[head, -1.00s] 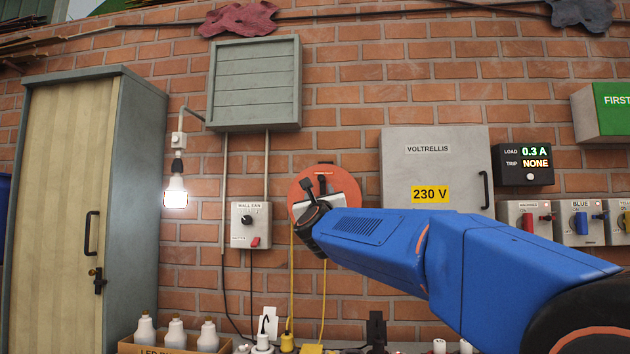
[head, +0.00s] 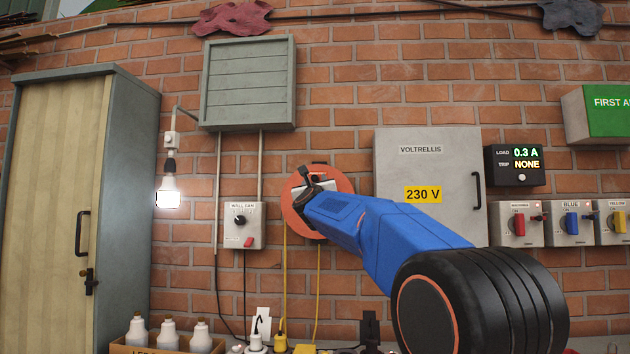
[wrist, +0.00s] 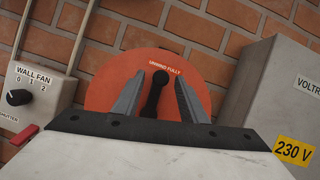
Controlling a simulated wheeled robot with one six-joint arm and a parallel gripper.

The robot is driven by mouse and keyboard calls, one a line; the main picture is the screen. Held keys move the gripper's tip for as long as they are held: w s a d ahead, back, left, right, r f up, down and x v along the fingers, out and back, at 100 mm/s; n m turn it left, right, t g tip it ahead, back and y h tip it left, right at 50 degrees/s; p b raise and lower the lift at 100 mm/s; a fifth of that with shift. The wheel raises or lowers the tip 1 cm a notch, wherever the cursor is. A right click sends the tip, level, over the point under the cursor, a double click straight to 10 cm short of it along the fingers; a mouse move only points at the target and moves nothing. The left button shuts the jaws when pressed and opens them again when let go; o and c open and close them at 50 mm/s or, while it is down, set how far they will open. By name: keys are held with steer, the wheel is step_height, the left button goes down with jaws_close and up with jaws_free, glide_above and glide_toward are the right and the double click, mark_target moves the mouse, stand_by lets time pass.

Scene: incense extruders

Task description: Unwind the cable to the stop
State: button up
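The orange cable reel (head: 336,222) is mounted on the brick wall, and its disc also shows in the wrist view (wrist: 104,92) with the words "UNWIND FULLY". A black crank handle (wrist: 155,92) stands out from the reel, between the two grey fingers of my gripper (wrist: 158,88). Small gaps show on both sides of the handle, so the fingers look open around it. In the head view my gripper (head: 308,188) is in front of the reel and hides part of it. The yellow cable (head: 284,280) hangs down from the reel.
The wall fan switch box (head: 242,226) is close on the left of the reel. The grey Voltrellis cabinet (head: 430,165) stands close on the right. A lit bulb (head: 168,192) hangs farther left.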

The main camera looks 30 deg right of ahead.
steer(key=shift+x, duration=1.7)
jaws_close()
